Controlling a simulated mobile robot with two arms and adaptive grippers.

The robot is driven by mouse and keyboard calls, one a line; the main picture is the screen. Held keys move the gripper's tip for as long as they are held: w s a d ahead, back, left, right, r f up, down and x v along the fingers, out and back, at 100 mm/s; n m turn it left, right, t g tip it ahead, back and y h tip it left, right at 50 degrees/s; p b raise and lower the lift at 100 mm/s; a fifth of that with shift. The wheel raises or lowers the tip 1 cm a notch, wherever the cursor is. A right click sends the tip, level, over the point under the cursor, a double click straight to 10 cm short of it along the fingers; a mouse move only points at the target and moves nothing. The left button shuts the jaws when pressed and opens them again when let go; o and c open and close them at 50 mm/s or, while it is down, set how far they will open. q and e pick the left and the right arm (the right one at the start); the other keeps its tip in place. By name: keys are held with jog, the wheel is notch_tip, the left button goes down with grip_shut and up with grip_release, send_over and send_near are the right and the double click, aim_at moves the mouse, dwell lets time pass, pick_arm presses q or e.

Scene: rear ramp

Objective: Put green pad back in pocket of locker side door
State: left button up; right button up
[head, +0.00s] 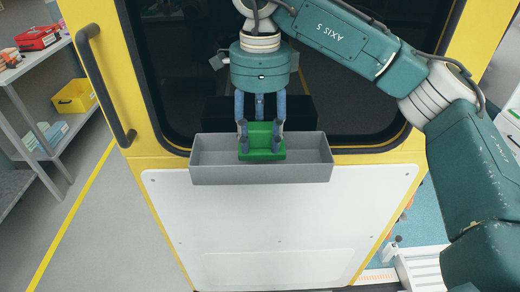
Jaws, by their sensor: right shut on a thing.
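The green pad (262,153) is held by my right gripper (261,132) at the grey pocket (215,173) on the yellow and white side door (280,230). The gripper points down and its fingers are on both sides of the pad. The pad overlaps the pocket's opening in the picture; its lower edge shows in front of the pocket's inside. I cannot tell whether it touches the pocket's floor. My left gripper is not in view.
A black door handle (103,85) is at the left. A dark window (350,110) is behind my right arm. A grey shelf (22,110) at the far left holds a red box (38,38) and a yellow bin (74,97). Open floor lies between shelf and door.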

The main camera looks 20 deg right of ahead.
aim_at(260, 147)
jog(key=shift+f, duration=0.45)
notch_tip(260, 147, down, 3)
jog(key=shift+r+p, duration=0.2)
jog(key=shift+p, duration=0.1)
jog(key=shift+f, duration=0.55)
jog(key=o, duration=1)
jog(key=shift+r, duration=0.2)
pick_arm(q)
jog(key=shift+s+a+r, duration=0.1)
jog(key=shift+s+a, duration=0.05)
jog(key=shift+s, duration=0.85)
pick_arm(e)
notch_tip(260, 147, up, 12)
